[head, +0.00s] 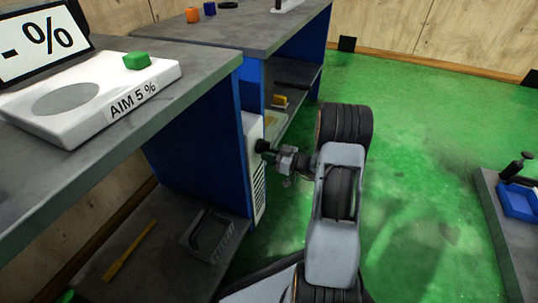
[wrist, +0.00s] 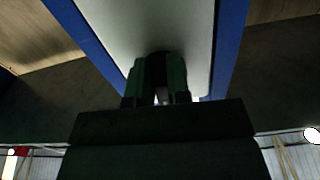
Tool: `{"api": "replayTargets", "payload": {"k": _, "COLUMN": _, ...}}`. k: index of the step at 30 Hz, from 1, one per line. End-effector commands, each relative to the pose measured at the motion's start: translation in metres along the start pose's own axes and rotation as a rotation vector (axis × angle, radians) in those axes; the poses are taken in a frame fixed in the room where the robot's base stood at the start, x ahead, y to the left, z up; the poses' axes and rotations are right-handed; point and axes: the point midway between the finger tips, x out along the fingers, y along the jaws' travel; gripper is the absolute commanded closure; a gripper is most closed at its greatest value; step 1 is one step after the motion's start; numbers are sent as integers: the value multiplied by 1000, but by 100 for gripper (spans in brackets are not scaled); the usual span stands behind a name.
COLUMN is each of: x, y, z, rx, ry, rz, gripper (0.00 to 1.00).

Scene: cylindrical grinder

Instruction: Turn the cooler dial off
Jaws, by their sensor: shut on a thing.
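The cooler (head: 252,150) is a white box with dark vent slots, fixed to the blue end panel of the bench in the head view. Its pale front face (wrist: 150,25) fills the upper middle of the wrist view. My gripper (head: 268,148) reaches the cooler's upper front from the right in the head view. In the wrist view my gripper (wrist: 162,75) has its two dark fingers closed around a dark round dial (wrist: 161,62) against the face. The dial is mostly hidden between the fingers, and its marking and turn position cannot be read.
A bench holds a white scale (head: 85,95) with a green block (head: 136,61) on top. A grey toolbox-like item (head: 208,236) and a yellow stick (head: 130,252) lie on the lower shelf. Green floor to the right is free up to another bench (head: 495,225).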

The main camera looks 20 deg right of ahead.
Motion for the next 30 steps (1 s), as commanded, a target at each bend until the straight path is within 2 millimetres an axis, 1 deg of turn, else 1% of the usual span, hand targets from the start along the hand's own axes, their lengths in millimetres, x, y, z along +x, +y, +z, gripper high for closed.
{"api": "replayTargets", "payload": {"k": 7, "x": 0, "y": 2, "z": -1, "rx": -66, "ry": 1, "rz": 2, "gripper": 100}}
{"api": "replayTargets", "payload": {"k": 22, "x": 0, "y": 3, "z": -1, "rx": -82, "ry": 1, "rz": 2, "gripper": 100}}
{"api": "replayTargets", "payload": {"k": 23, "x": 0, "y": 3, "z": -1, "rx": -82, "ry": 1, "rz": 2, "gripper": 82}}
{"api": "replayTargets", "payload": {"k": 30, "x": 0, "y": 2, "z": -1, "rx": -80, "ry": 1, "rz": 1, "gripper": 59}}
